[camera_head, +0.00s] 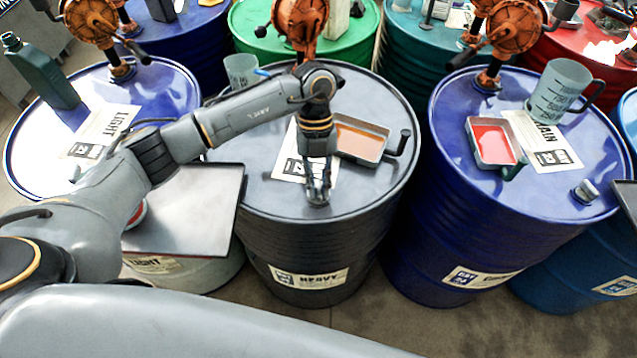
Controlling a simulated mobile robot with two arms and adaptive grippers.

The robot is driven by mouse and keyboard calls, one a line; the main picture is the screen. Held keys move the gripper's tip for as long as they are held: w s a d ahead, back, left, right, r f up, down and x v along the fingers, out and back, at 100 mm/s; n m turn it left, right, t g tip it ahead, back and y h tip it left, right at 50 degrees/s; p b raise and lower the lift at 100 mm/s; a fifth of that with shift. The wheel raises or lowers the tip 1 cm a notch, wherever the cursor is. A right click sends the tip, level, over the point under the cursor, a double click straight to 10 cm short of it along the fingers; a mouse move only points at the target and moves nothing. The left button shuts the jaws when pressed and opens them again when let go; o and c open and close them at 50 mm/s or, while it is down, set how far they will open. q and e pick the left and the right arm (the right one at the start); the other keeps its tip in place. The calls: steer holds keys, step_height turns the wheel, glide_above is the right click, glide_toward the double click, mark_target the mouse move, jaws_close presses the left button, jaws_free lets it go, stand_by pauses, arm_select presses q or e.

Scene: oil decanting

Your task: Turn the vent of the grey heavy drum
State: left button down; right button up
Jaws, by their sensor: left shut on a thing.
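The grey heavy drum (312,242) stands in the middle of the view, with a HEAVY label on its side. My left arm reaches over it from the left. My left gripper (318,190) points down at the front part of the drum's lid, near the rim. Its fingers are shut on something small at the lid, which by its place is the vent. The fingers hide the vent almost wholly, so I cannot tell how far it is turned. My right gripper is not in view.
On the grey lid a tray (358,139) of brown-orange liquid lies right of the gripper, and a rusty pump (300,22) stands behind. A flat grey tray (190,212) is to the left. A blue drum (455,225) with a red-liquid tray (493,142) and a jug (556,92) stands right.

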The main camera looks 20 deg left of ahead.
arm_select(q)
steer(key=c, duration=1.3)
jaws_free()
steer(key=shift+r, duration=0.1)
steer(key=v, duration=1.2)
steer(key=shift+s, duration=0.1)
